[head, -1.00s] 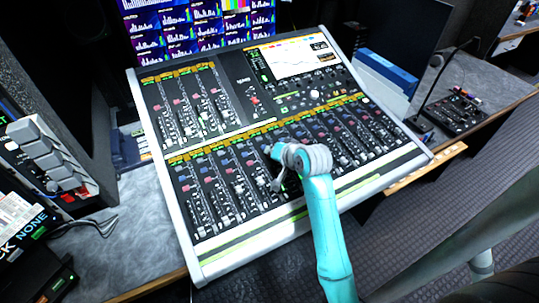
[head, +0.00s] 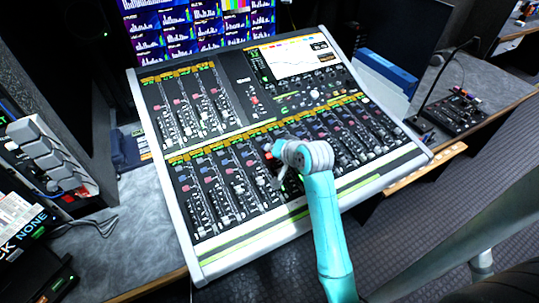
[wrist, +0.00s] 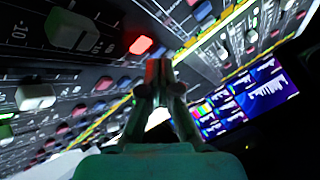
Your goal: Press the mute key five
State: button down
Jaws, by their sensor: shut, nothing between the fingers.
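The mixing console (head: 178,228) lies tilted, with a lower bank of channel strips, each with red and blue keys. A gap to the lit key shows; other red keys, such as one in the wrist view (wrist: 105,83), are dull.
Fader caps, such as a white one (wrist: 35,97), stand up from the panel near my gripper. A screen with coloured graphs (head: 200,25) stands behind the console. A small control box with a gooseneck microphone (head: 455,112) is at the right. Grey switches (head: 40,145) are at the left.

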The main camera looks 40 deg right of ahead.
aim_at(273, 162)
notch_tip(273, 162, up, 6)
jog(key=shift+s, duration=0.4)
dwell(0.6)
jog(key=shift+s+a, duration=0.1)
jog(key=shift+a, duration=0.05)
dwell(0.3)
